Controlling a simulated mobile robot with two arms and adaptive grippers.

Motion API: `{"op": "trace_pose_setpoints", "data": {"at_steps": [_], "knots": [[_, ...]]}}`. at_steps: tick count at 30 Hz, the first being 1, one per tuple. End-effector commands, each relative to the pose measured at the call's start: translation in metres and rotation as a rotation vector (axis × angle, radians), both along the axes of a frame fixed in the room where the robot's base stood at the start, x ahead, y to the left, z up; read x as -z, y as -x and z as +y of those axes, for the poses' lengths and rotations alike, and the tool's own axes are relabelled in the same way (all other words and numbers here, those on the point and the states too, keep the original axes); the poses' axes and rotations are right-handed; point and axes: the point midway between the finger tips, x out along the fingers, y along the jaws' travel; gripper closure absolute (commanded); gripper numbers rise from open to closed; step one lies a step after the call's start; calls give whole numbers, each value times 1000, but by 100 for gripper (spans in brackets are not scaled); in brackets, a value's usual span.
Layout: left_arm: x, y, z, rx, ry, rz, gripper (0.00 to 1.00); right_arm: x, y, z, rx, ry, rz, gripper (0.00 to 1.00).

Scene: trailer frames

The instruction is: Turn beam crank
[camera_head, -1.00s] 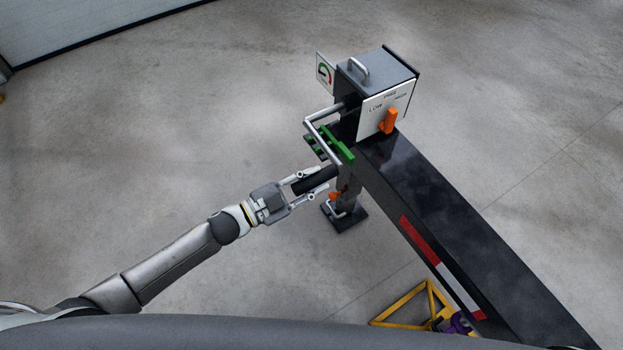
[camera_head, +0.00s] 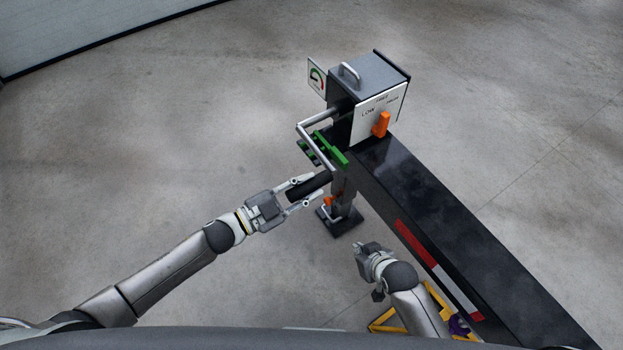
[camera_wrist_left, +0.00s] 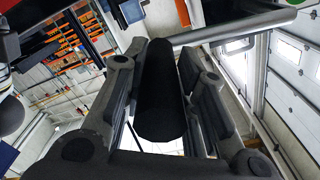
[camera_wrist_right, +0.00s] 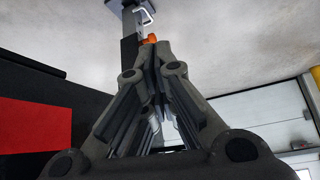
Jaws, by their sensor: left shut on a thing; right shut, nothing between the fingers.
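The beam crank is a silver bent rod (camera_head: 316,151) with a black cylindrical grip (camera_head: 312,184). It comes out of the left side of the grey gearbox (camera_head: 369,84) on top of the trailer leg. My left gripper (camera_head: 303,190) is shut on the black grip, which lies between its fingers in the left wrist view (camera_wrist_left: 160,95). My right gripper (camera_head: 363,247) is shut and empty, apart from the crank and left of the black beam. Its fingertips meet in the right wrist view (camera_wrist_right: 152,50).
The black beam (camera_head: 440,215) with a red and white strip runs to the lower right. An orange lever (camera_head: 381,124) sits on the LOW-marked plate. A green bracket (camera_head: 331,147) is by the crank. A yellow frame (camera_head: 385,318) stands low near my right arm. The left floor is clear.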

Motion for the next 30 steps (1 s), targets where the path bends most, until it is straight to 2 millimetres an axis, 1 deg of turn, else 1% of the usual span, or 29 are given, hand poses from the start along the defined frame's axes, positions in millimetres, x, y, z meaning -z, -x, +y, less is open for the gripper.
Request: {"op": "trace_pose_setpoints", "data": {"at_steps": [1, 2, 3, 5, 6, 8, 9, 11, 12, 14, 15, 18, 21, 24, 27, 30], "knots": [[9, 5, 0, 1, -4, 21, 100, -25, -10, 8, -15, -13, -34, 100], [9, 5, 0, 1, -4, 21, 100, -38, -14, 13, -24, -22, -51, 100], [8, 5, 0, 1, -4, 21, 100, -56, -19, 19, -37, -33, -73, 100], [8, 5, 0, 1, -4, 21, 100, -84, -25, 28, -54, -49, -103, 100], [8, 5, 0, 1, -3, 21, 100, -103, -28, 34, -67, -60, -125, 100], [8, 5, 0, 1, -3, 21, 100, -131, -30, 42, -85, -77, -157, 100], [8, 5, 0, 1, -3, 21, 100, -149, -30, 47, -100, -87, -177, 100], [8, 5, 0, 1, -3, 21, 100, -177, -30, 54, -119, -102, -211, 100], [8, 5, 0, 1, -3, 21, 100, -196, -28, 58, -133, -112, -231, 100], [8, 5, 0, 2, -3, 20, 100, -222, -24, 64, -154, -128, -261, 100], [8, 5, 0, 2, -3, 20, 100, -239, -21, 67, -168, -138, -279, 100], [8, 5, 0, 2, -3, 20, 100, -275, -12, 73, -197, -157, -321, 100], [8, 5, 0, 2, -2, 19, 100, -302, -2, 77, -221, -173, -354, 100], [8, 5, 0, 2, -2, 19, 100, -320, 5, 78, -237, -183, -374, 100], [7, 5, -1, 3, -2, 19, 100, -328, 8, 80, -244, -188, -384, 100], [7, 5, -1, 3, -2, 18, 100, -327, 5, 82, -246, -190, -386, 100]]}}
